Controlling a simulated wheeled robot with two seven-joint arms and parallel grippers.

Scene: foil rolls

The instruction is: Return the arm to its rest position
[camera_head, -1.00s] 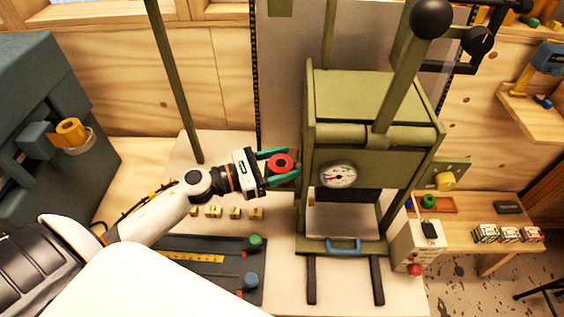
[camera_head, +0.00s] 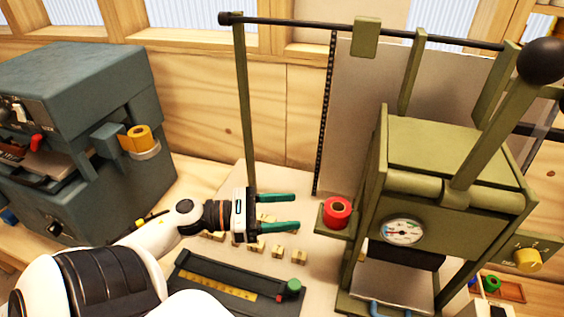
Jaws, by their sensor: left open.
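My left gripper (camera_head: 295,210) has green fingers. It is open and empty, with the fingers pointing right, above the pale work table. A red foil roll (camera_head: 338,211) sits on a small bracket on the left side of the green press (camera_head: 448,157). The fingertips are apart from the roll, a short way to its left. My left arm comes in from the lower left. My right gripper does not show.
Several small brass-coloured blocks (camera_head: 299,256) lie beneath the gripper. A dark plate with a yellow ruler (camera_head: 215,282) lies in front. A teal machine (camera_head: 84,79) on the left carries a yellow roll (camera_head: 139,138). A green post (camera_head: 244,107) stands behind the gripper.

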